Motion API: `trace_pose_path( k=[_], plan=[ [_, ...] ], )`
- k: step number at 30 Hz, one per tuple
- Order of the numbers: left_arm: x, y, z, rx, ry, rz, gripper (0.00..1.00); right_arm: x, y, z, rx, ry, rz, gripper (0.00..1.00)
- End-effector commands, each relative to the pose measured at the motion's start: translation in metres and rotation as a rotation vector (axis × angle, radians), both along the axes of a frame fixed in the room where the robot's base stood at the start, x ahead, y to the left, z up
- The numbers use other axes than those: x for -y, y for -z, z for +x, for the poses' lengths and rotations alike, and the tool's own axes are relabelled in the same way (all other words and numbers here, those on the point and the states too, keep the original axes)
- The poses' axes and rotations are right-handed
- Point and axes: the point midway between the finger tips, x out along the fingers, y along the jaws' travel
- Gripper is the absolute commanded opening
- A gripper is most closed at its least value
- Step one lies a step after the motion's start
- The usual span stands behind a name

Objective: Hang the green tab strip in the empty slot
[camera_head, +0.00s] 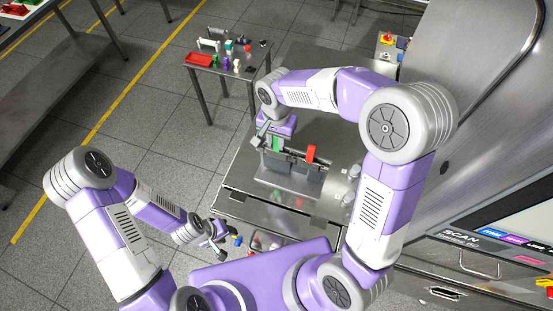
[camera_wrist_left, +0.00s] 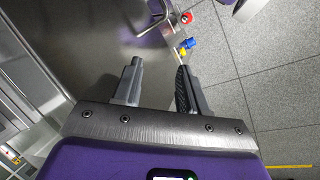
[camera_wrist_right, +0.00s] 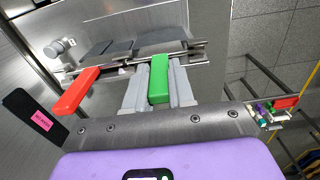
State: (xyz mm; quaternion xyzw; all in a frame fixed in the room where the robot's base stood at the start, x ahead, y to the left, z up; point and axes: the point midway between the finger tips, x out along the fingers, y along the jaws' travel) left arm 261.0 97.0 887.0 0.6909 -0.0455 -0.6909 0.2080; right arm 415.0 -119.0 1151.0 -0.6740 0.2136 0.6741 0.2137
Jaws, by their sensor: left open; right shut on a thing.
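The green tab strip shows its green tab (camera_head: 276,143) in the head view, at the left end of a grey rack (camera_head: 290,182). My right gripper (camera_head: 268,136) is shut on this tab. In the right wrist view the green tab (camera_wrist_right: 159,78) sits between the fingers, beside the metal rail (camera_wrist_right: 196,50). I cannot tell whether the strip rests on the rail. A red tab (camera_head: 311,153) stands to its right on the rack; it also shows in the right wrist view (camera_wrist_right: 77,92). My left gripper (camera_wrist_left: 158,85) is open and empty, low at the left in the head view.
The rack stands on a steel table (camera_head: 240,180), with bottle-like metal items (camera_head: 349,199) at its right. A small side table (camera_head: 225,67) behind holds a red tray (camera_head: 199,59) and small items. A blue and yellow item (camera_wrist_left: 187,45) lies beyond my left gripper.

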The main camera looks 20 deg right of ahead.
Motion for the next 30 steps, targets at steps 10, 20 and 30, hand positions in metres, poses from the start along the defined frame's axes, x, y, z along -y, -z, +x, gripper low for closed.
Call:
trace_pose_path(
  k=[10, 20, 30],
  plan=[
    [0.000, -0.001, 0.000, 0.000, 0.000, 0.000, 0.43, 0.000, -0.002, 0.000, 0.000, 0.000, 0.000, 0.00],
    [0.000, -0.009, 0.000, 0.000, 0.000, 0.000, 0.43, 0.000, -0.012, 0.000, 0.001, 0.000, 0.000, 0.00],
    [0.000, -0.016, 0.000, 0.000, 0.000, 0.000, 0.43, 0.000, -0.021, 0.000, 0.000, 0.000, 0.000, 0.00]
  ],
)
